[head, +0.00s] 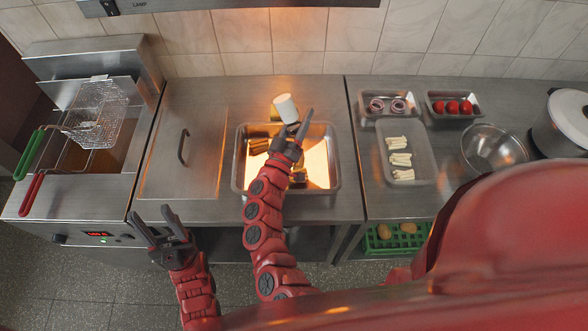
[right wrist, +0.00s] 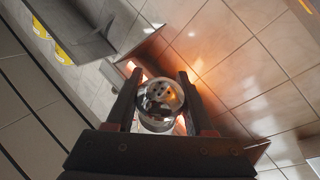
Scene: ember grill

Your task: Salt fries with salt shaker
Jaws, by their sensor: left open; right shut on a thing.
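The salt shaker (head: 286,107) is a white cylinder, held tilted above the back part of a lit metal tray (head: 238,160). My right gripper (head: 297,128) is shut on it. In the right wrist view, the shaker's shiny metal cap with dark holes (right wrist: 160,100) shows between the two fingers (right wrist: 160,108); the cap is hidden in the head view. Brown pieces that look like fries (head: 259,146) lie in the tray, partly hidden by my right arm. No falling salt can be seen. My left gripper (head: 152,226) is open and empty, in front of the counter.
A fryer with a wire basket (head: 97,112) and red and green handles stands left. Right of the tray are small trays of onion rings (head: 388,105) and tomatoes (head: 452,106), a tray of pale strips (head: 400,160), a steel bowl (head: 492,148) and a pot (head: 562,122).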

